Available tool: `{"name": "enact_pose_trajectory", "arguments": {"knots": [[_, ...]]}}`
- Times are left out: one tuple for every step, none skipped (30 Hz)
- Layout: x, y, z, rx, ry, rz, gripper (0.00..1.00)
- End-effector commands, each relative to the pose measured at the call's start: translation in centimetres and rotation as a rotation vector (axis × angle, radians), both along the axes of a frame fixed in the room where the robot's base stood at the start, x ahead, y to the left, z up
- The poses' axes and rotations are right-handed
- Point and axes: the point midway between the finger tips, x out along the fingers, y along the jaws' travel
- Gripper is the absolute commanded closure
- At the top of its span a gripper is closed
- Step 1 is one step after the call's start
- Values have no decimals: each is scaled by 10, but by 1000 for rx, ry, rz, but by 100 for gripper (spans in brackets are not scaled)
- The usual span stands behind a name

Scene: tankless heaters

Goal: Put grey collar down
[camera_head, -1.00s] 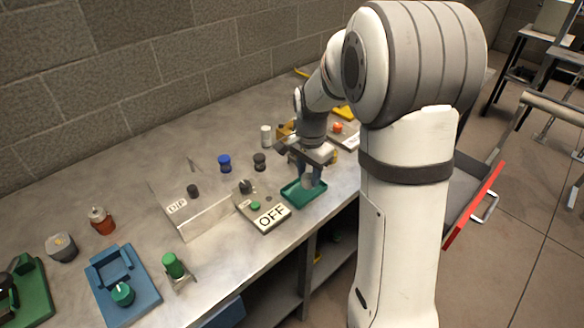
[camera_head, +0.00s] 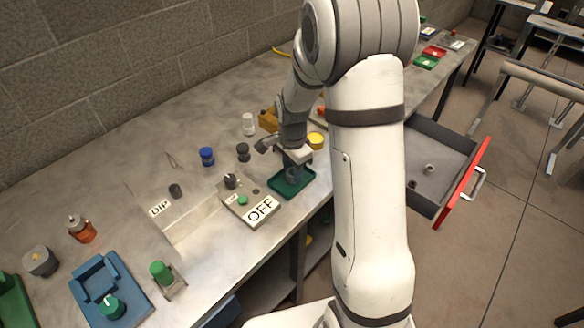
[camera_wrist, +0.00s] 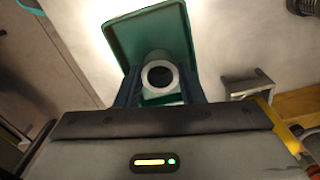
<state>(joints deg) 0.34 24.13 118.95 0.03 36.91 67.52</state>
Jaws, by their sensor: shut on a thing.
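The grey collar (camera_wrist: 161,77) is a short pale ring with a dark bore. In the wrist view it sits between the two dark fingers of my gripper (camera_wrist: 161,88), which is shut on it. Behind and below it is the green tray (camera_wrist: 121,43), and the collar overlaps the tray's near part. In the head view my gripper (camera_head: 291,171) points down at the green tray (camera_head: 284,191) near the table's front edge. The collar is mostly hidden there. I cannot tell whether the collar touches the tray floor.
The OFF panel (camera_head: 262,210) stands just left of the tray. A dark cap (camera_head: 243,152), a blue knob (camera_head: 207,156) and a white bottle (camera_head: 249,124) stand behind. A yellow round thing (camera_head: 316,140) is close on the right. An open drawer (camera_head: 425,165) sticks out at right.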

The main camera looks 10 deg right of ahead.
Motion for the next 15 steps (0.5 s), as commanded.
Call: {"name": "enact_pose_trajectory", "arguments": {"knots": [[0,0,-1,0,0,1,92],[0,0,-1,0,-1,1,92],[0,1,-1,0,-1,2,92],[0,1,-1,0,-1,2,92],[0,1,-1,0,-1,2,92],[0,1,-1,0,-1,2,92],[0,1,-1,0,-1,3,92],[0,1,-2,0,-1,3,92],[0,1,-3,0,-1,3,92],[0,1,-5,0,-1,3,92],[0,1,-6,0,-1,3,92],[0,1,-5,0,-1,3,63],[0,1,-4,0,-1,3,60],[0,1,-4,0,-1,3,58],[0,1,-4,0,-1,3,56]]}}
